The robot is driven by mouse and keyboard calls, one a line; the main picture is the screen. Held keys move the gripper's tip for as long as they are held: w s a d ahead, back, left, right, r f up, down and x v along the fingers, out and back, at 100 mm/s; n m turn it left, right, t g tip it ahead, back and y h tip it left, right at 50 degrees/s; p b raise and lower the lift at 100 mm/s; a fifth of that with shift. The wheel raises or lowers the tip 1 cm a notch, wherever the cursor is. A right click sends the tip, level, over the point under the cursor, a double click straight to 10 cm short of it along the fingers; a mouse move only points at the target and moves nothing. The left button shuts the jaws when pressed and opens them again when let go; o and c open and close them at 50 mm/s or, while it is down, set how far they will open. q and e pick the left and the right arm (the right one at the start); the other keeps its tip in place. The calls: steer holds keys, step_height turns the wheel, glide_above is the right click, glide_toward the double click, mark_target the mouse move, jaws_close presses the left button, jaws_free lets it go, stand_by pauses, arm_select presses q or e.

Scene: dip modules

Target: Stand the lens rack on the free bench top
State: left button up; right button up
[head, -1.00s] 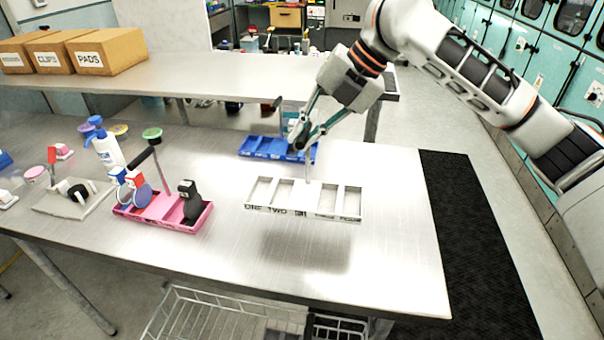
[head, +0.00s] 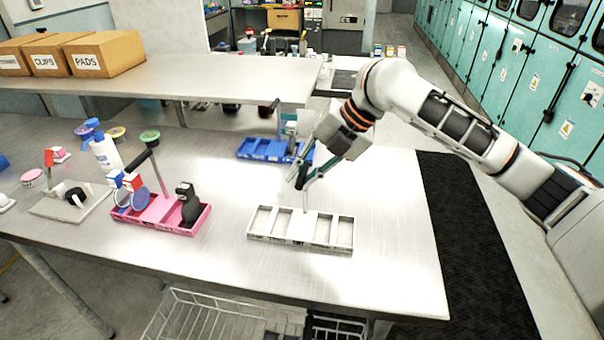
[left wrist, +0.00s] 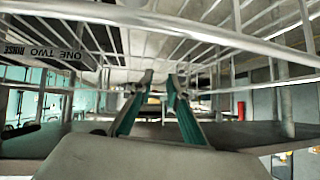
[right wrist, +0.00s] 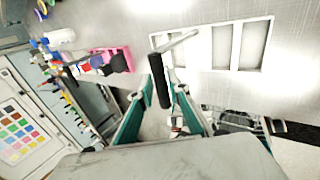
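The lens rack is taken to be the white four-slot tray (head: 300,243) with words along its front edge. It is over the clear right part of the bench top (head: 380,270), roughly level, with its slots empty. It is low at the bench; I cannot tell whether it touches. Its post rises to a black grip, which shows in the right wrist view (right wrist: 159,82). My right gripper (head: 303,180) is closed around that grip. My left gripper (left wrist: 160,78) is below wire shelving, with a gap between its fingers and nothing in it.
A pink rack (head: 175,222) holding items stands left of the white rack. A blue rack (head: 265,150) is behind it. A white bottle (head: 106,152) and a grey holder (head: 60,205) are farther left. A wire basket (head: 200,318) is below the bench. Bench in front and right is bare.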

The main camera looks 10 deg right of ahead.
steer(key=shift+o, duration=0.3)
steer(key=v, duration=1.2)
steer(key=shift+d, duration=0.1)
